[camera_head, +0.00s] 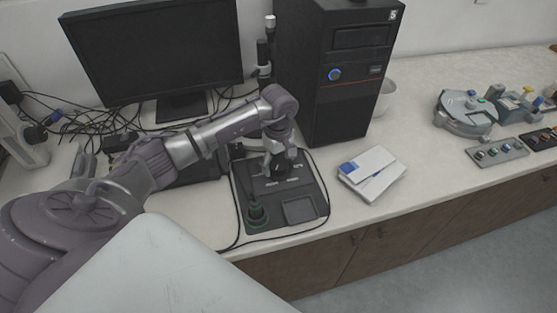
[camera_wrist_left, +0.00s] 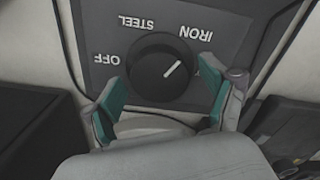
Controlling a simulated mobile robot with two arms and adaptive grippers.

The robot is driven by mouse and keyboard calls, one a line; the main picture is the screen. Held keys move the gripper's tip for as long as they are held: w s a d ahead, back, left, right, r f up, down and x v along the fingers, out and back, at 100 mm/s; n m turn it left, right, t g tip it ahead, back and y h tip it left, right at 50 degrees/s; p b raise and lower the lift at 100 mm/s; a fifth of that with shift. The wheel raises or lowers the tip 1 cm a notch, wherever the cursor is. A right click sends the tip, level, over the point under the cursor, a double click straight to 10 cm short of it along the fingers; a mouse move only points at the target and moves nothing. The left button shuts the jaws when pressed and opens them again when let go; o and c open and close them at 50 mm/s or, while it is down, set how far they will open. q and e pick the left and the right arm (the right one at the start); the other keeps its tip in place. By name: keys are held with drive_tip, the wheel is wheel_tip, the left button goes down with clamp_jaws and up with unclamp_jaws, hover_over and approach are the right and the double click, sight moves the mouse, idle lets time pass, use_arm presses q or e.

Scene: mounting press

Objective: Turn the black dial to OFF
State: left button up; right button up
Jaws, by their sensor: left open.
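The black dial (camera_wrist_left: 165,72) sits on a dark grey panel (camera_wrist_left: 105,30) in the left wrist view. Its white pointer line aims to the upper right, near the IRON label and away from OFF at the left. STEEL is printed above the dial. The lettering appears upside down or tilted here. My left gripper (camera_wrist_left: 168,100) is open, with one teal-padded finger at each side of the dial. I cannot tell whether either finger touches it. In the head view my left gripper (camera_head: 278,165) is over the black device (camera_head: 305,208) and largely covers the dial. My right gripper is not in view.
White boxes (camera_head: 372,172) lie to the right. Cables run around the device.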

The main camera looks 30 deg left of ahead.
use_arm(q)
drive_tip(key=c, duration=1.2)
drive_tip(key=shift+o, duration=0.2)
